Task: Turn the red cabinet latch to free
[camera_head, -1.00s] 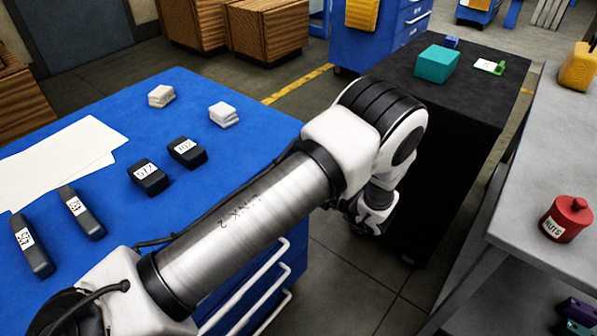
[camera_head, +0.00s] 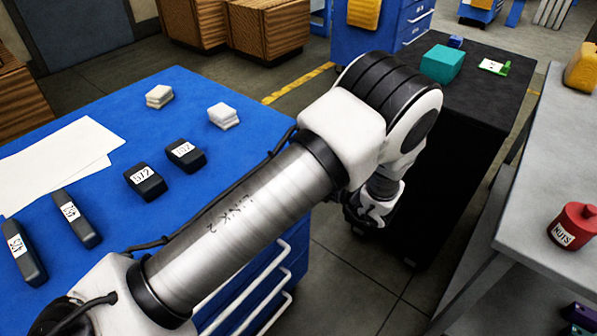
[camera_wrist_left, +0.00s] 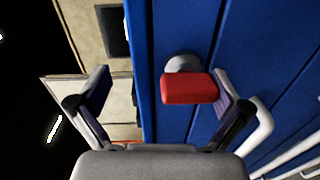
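The red latch (camera_wrist_left: 190,88) shows in the left wrist view as a short, roughly level bar below a rounded grey hub (camera_wrist_left: 183,63) on a blue cabinet face (camera_wrist_left: 172,25). My left gripper (camera_wrist_left: 160,80) is open, with one finger on each side of the picture. The latch lies between the fingers, close beside the right finger; I cannot tell whether they touch. In the head view my left arm reaches past the blue table, and its wrist (camera_head: 372,205) hangs beyond the table's corner. The latch does not show there. My right gripper is out of view.
The blue-topped table (camera_head: 225,165) carries dark labelled blocks and white stacks. A black table (camera_head: 490,90) holds a teal box (camera_head: 442,62). A grey bench (camera_head: 545,150) with a red jar (camera_head: 573,226) stands at right. White rails (camera_wrist_left: 295,155) run at the wrist view's lower right.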

